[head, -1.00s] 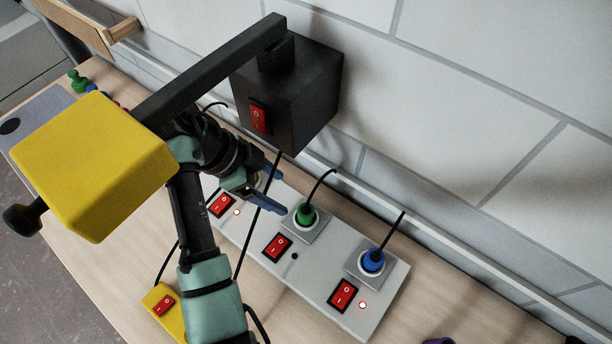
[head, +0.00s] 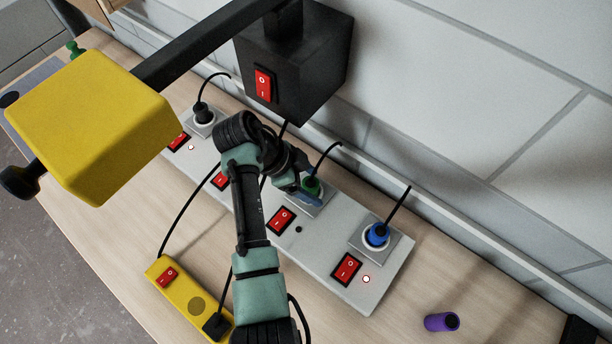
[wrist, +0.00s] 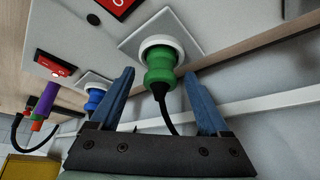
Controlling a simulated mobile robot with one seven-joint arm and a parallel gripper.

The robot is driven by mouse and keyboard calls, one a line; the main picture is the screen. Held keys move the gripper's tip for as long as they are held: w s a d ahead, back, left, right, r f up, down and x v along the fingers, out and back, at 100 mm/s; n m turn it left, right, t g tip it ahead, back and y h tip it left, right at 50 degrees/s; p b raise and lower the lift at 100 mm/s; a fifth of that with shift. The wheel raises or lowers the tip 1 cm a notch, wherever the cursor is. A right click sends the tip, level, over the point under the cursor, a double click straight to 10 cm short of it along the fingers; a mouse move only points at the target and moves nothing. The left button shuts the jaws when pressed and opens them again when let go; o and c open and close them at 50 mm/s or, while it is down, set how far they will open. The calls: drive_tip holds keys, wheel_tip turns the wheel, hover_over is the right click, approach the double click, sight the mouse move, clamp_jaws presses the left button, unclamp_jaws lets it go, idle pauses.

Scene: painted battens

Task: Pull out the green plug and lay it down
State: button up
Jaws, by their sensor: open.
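The green plug (head: 313,185) sits in a square socket of the long white power strip (head: 332,250), with its black cord rising from it. In the wrist view the green plug (wrist: 160,72) stands in its round white socket. My gripper (head: 308,195) is at this plug in the head view, partly covering it. In the wrist view my gripper (wrist: 160,76) is open, with one blue finger on each side of the plug and cord. Gaps show between the fingers and the plug. The red switch (head: 281,220) by this socket has a dark indicator beside it.
A blue plug (head: 377,234) sits in the socket to the right, its indicator lit red. A black plug (head: 202,113) is at the left. A purple cylinder (head: 442,322) lies front right.

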sight(310, 183)
clamp_jaws()
drive_tip(key=c, duration=0.8)
unclamp_jaws()
clamp_jaws()
drive_tip(key=shift+r, duration=0.15)
drive_tip(key=shift+r+p, duration=1.25)
drive_tip(key=shift+r, duration=0.15)
